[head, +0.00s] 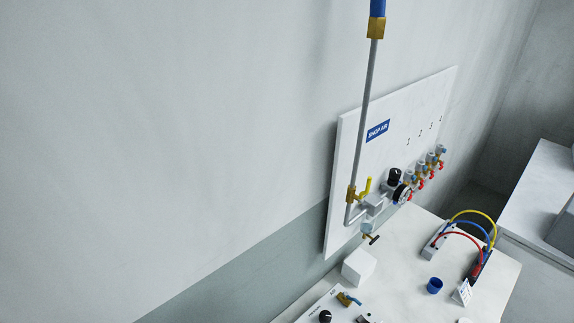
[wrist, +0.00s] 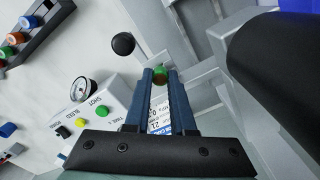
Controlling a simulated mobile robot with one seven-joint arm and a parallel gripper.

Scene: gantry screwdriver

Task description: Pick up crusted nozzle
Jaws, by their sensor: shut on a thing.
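My gripper (wrist: 161,76) is in the wrist view, with its two long blue fingers close together. A small green piece with a brownish patch, which looks like the crusted nozzle (wrist: 160,74), sits between the fingertips. The fingers are shut on it and hide most of it, so its full shape cannot be told. My gripper does not show in the head view, and I cannot make out the nozzle there.
In the wrist view, a white control box (wrist: 103,108) with a round gauge (wrist: 84,90) and coloured buttons lies left of the fingers. A black knob (wrist: 123,43) is near the fingertips. A dark rack (wrist: 38,35) holds coloured pieces. In the head view, an air panel (head: 400,130) stands behind the bench (head: 405,262).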

